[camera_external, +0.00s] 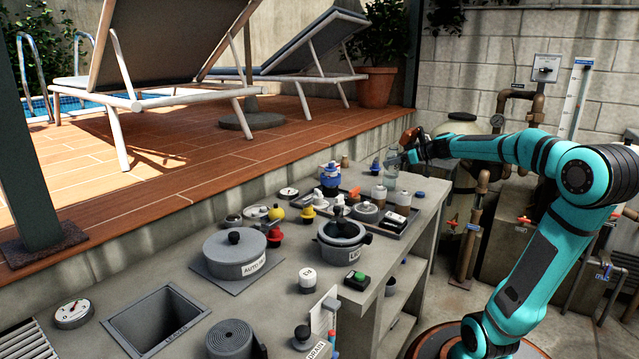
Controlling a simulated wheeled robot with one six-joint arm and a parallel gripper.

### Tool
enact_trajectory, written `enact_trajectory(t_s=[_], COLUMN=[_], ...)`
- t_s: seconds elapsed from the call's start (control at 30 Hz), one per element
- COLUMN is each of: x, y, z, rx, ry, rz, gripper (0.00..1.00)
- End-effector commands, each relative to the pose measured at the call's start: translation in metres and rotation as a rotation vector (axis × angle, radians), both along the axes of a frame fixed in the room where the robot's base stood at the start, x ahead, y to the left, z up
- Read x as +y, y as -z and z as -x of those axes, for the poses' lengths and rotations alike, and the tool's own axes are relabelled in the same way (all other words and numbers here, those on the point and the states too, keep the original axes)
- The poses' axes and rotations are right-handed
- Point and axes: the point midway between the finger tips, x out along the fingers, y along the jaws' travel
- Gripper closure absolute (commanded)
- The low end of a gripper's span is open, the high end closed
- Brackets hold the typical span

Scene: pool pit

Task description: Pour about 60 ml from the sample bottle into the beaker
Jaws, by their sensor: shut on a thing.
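My gripper (408,153) is at the end of the teal arm, above the far right end of the grey counter. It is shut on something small. A clear, glassy vessel (391,164) shows right at the left side of the fingers; it looks upright. I cannot tell at this size whether it is the sample bottle or the beaker, or whether it is held or stands behind the fingers. An orange-brown part (408,136) shows at the top of the gripper. No liquid stream is visible.
Below the gripper, a dark tray (398,226) holds small bottles, including a white-labelled one (378,194). A blue container (330,176), a lidded pot (343,243) and a larger lidded pot (235,253) stand on the counter. A square basin (157,318) is front left. Pipes stand at right.

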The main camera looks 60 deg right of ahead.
Motion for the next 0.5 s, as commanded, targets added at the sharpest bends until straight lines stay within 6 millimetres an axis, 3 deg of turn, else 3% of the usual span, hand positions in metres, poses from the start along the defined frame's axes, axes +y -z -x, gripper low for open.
enact_trajectory(t_s=[0.23, 0.5], x=[0.000, 0.000], y=[0.055, 0.079], z=[0.000, 0.000], rx=[0.001, -0.001], ry=[0.000, 0.001], rz=[-0.003, 0.001], gripper=[0.76, 0.76])
